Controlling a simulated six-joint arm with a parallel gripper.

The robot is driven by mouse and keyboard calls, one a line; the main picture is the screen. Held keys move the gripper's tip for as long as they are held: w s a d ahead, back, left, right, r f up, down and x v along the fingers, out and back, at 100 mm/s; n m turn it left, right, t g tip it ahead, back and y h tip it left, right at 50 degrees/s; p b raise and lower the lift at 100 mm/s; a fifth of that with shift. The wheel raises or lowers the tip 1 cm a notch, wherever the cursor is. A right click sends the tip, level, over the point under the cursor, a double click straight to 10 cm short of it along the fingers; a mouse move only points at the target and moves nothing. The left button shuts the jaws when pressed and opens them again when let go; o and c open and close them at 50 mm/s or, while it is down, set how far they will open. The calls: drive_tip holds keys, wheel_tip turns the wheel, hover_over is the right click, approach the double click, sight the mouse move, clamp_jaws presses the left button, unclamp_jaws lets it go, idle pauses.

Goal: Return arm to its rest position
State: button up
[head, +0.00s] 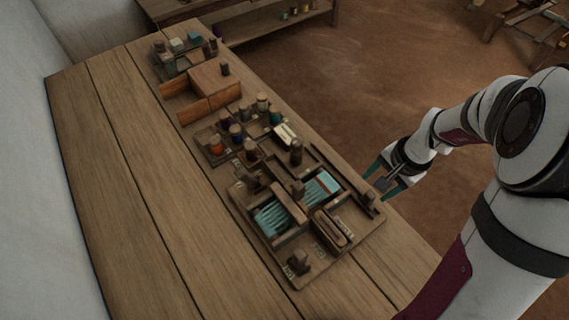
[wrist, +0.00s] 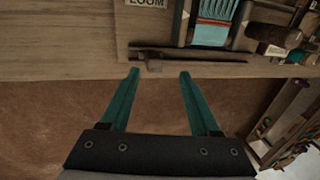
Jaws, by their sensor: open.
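My gripper (head: 382,178) is at the right edge of the wooden table (head: 120,150), beside the small handloom (head: 300,215). In the wrist view, my gripper (wrist: 159,73) shows two teal fingers spread apart with nothing between them. The fingertips point at the loom's edge, where a dark rod (wrist: 190,55) lies along the board. Whether the tips touch the table edge cannot be told. My white and maroon arm reaches in from the right in the head view.
Thread spools (head: 236,132) stand in trays behind the loom. An orange-brown wooden box (head: 210,85) and another small tray (head: 180,55) are farther back. The table's left side is bare. Open brown floor (head: 340,70) lies right of the table. A low shelf (head: 270,25) stands behind.

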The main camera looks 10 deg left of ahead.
drive_tip(key=s+a+r+n, duration=0.1)
drive_tip(key=s+a+r, duration=0.1)
drive_tip(key=s, duration=0.5)
drive_tip(key=s+a+r+n+g, duration=0.1)
drive_tip(key=s+a+r, duration=0.2)
drive_tip(key=s+r, duration=0.2)
drive_tip(key=s+a+r+n, duration=0.1)
drive_tip(key=s+a+r, duration=0.2)
drive_tip(key=s, duration=0.8)
drive_tip(key=shift+r+g, duration=0.4)
drive_tip(key=shift+r, duration=0.35)
